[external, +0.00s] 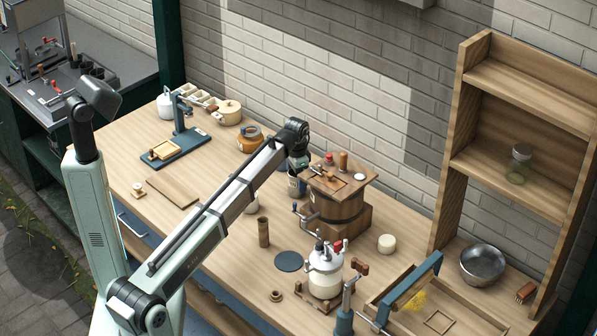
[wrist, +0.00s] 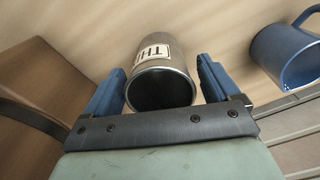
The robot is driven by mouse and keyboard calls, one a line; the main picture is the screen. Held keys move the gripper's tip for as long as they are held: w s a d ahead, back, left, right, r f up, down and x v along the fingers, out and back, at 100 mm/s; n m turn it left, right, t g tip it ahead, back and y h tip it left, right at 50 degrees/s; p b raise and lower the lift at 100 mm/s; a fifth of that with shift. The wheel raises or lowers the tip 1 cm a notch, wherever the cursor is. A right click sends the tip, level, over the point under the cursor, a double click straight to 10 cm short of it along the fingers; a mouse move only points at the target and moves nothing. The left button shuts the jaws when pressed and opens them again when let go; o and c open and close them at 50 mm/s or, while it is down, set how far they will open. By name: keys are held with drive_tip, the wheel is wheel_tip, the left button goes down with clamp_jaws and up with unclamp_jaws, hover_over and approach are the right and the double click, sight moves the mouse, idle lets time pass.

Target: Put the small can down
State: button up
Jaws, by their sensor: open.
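The small can (wrist: 160,85) is a grey metal cylinder with a dark open end facing the wrist camera and a pale label with dark letters. It lies between the two blue fingers of my gripper (wrist: 161,62). The fingers stand apart, with a visible gap on each side of the can near its rim. The can's far end is hidden from the wrist camera. In the external view my gripper (external: 298,165) is at the left side of the wooden churn (external: 340,205), low over the bench. A small vessel shows just below it there, partly hidden; I cannot tell which one it is.
A blue mug (wrist: 285,52) stands to the right in the wrist view, and a brown wooden block face (wrist: 35,75) is close on the left.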

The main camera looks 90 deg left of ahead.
wheel_tip(320, 180, up, 12)
drive_tip(key=shift+f, duration=0.25)
idle(0.6)
